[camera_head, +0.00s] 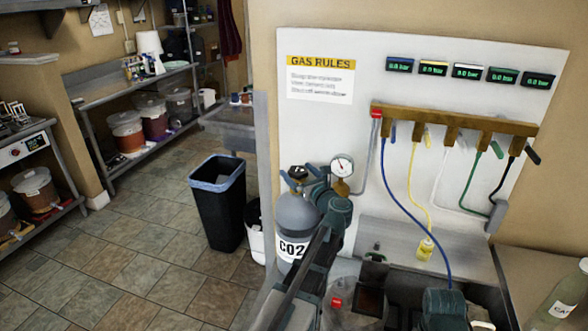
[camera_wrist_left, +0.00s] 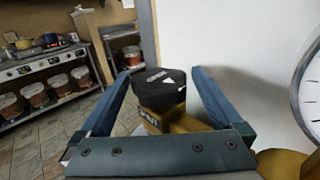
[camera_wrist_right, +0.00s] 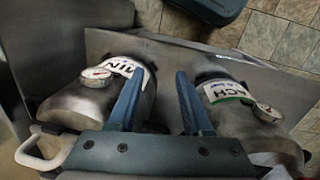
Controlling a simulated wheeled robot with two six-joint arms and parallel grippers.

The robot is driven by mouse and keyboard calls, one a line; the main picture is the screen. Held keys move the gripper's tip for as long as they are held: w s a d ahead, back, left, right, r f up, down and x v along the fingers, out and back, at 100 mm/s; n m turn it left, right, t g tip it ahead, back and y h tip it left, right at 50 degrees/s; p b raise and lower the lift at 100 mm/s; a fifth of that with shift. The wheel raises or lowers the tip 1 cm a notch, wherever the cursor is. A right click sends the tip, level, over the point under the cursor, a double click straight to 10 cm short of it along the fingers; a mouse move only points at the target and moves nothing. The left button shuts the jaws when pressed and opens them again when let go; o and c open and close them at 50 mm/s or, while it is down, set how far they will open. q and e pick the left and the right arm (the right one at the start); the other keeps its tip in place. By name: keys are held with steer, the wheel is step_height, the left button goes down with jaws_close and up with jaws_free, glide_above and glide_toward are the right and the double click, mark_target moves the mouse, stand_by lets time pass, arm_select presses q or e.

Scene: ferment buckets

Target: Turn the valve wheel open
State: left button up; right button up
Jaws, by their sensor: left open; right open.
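The valve wheel is a dark, black-topped knob (camera_head: 297,172) on a brass valve, on top of the grey CO2 cylinder (camera_head: 296,215). In the left wrist view the black wheel (camera_wrist_left: 162,86) sits between the two blue fingers of my left gripper (camera_wrist_left: 161,72), with a gap to each finger. Brass with a partly readable marking shows under it. My left gripper (camera_head: 306,177) is open beside the wheel in the head view. My right gripper (camera_wrist_right: 152,75) is open and empty, above two metal kegs; its fingers are not clear in the head view.
A pressure gauge (camera_head: 342,165) stands close right of the valve. A brass manifold (camera_head: 455,121) with coloured hoses hangs on the white panel. The kegs (camera_wrist_right: 85,100) carry labels and small gauges. A black bin (camera_head: 217,205) stands left of the cylinder, with open floor beyond.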

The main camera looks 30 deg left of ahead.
arm_select(q)
steer(key=v, duration=1)
steer(key=shift+d, duration=0.2)
steer(key=shift+s+f, duration=0.1)
steer(key=shift+s, duration=0.05)
